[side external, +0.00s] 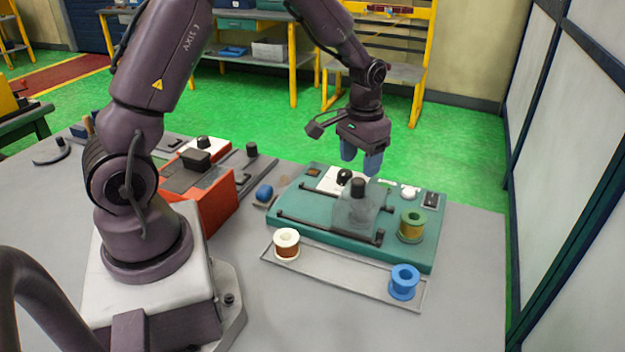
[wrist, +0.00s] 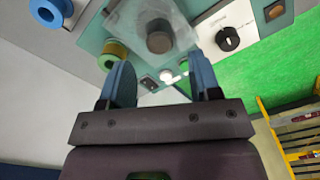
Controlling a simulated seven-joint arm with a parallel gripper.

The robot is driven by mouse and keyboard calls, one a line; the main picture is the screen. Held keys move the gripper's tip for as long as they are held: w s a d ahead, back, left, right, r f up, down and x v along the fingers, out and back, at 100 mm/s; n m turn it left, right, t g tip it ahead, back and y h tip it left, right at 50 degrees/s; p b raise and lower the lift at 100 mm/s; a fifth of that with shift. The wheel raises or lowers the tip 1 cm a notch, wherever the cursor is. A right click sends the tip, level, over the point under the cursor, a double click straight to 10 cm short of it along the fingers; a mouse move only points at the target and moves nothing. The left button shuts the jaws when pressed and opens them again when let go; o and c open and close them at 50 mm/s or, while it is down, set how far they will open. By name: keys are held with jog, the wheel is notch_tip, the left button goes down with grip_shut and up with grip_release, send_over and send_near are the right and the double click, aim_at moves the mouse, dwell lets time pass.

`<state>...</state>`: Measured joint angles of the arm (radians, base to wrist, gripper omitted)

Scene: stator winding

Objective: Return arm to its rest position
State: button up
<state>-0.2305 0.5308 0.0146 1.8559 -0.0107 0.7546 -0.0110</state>
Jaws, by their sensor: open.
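My gripper (side external: 361,162) hangs above the back part of the teal winding machine (side external: 310,238), with its blue fingers apart and nothing between them. In the wrist view my gripper (wrist: 162,85) also shows its two blue fingers spread. The machine carries a clear cover with a black knob (side external: 358,188), a black dial (side external: 344,176) and an olive-green spool (side external: 411,226) at its right. A white-flanged spool of copper wire (side external: 286,244) and a blue spool (side external: 404,282) stand on the tray (side external: 340,279) in front of the machine.
A glass-panelled wall (side external: 570,150) runs along the right. Bare grey table (side external: 468,240) lies right of the teal machine. Yellow-framed benches (side external: 290,70) stand behind.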

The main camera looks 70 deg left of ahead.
jog(key=shift+r, duration=0.15)
jog(key=shift+s, duration=0.25)
jog(key=shift+s+d+g, duration=0.15)
jog(key=shift+s+g, duration=0.05)
jog(key=shift+s, duration=0.3)
jog(key=shift+s+d+g, duration=0.15)
jog(key=shift+s+g, duration=0.05)
jog(key=shift+s, duration=0.25)
jog(key=s+d+r+m+t, duration=0.1)
jog(key=s+d+r+t, duration=0.2)
jog(key=s+r, duration=0.5)
jog(key=s+d+r+m+t, duration=0.2)
jog(key=s+d+r, duration=0.4)
jog(key=s+r, duration=0.3)
jog(key=shift+r+t, duration=0.7)
